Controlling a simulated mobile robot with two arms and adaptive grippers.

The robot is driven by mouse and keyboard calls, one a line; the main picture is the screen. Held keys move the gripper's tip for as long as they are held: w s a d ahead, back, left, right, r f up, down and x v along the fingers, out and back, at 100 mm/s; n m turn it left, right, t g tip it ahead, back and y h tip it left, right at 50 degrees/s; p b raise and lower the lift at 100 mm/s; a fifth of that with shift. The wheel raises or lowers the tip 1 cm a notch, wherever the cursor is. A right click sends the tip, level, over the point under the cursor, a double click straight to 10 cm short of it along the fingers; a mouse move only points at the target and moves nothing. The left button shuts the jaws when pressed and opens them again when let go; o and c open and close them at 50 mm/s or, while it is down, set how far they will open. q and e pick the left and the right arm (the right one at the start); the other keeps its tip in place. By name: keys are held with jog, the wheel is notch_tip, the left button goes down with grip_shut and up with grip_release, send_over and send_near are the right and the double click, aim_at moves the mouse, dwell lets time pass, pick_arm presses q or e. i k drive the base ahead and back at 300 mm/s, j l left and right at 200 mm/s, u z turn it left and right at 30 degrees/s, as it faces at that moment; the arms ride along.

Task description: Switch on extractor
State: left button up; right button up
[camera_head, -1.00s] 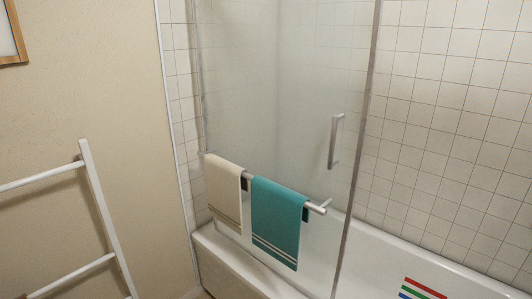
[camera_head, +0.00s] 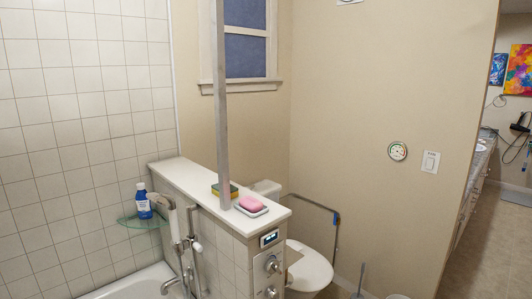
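A white wall switch plate (camera_head: 430,162) with tiny dark lettering near its top is on the beige wall, right of centre in the head view. Its lettering and rocker position are too small to read surely. A white fitting (camera_head: 348,1) with a dark part is cut off by the top edge, high on the same wall; I cannot tell whether it is the extractor. Neither of my grippers is in view.
A round dial (camera_head: 397,151) hangs left of the switch. Below are a toilet (camera_head: 308,268) and a grey rail (camera_head: 336,235). A tiled half wall (camera_head: 196,178) with pink soap (camera_head: 251,203) and a post stands nearer. Open floor (camera_head: 488,245) lies right.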

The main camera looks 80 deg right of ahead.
aim_at(430, 162)
jog(key=z, duration=3.55)
jog(key=i+l, duration=0.2)
jog(key=i, duration=0.35)
jog(key=i+l, duration=0.15)
jog(key=i, duration=0.35)
jog(key=i+l+u, duration=0.1)
jog(key=i, duration=0.45)
jog(key=i+l, duration=0.3)
jog(key=i, duration=0.25)
jog(key=i+l, duration=0.2)
jog(key=i, duration=0.3)
jog(key=i+l, duration=0.25)
jog(key=i, duration=0.3)
jog(key=j+u, duration=0.05)
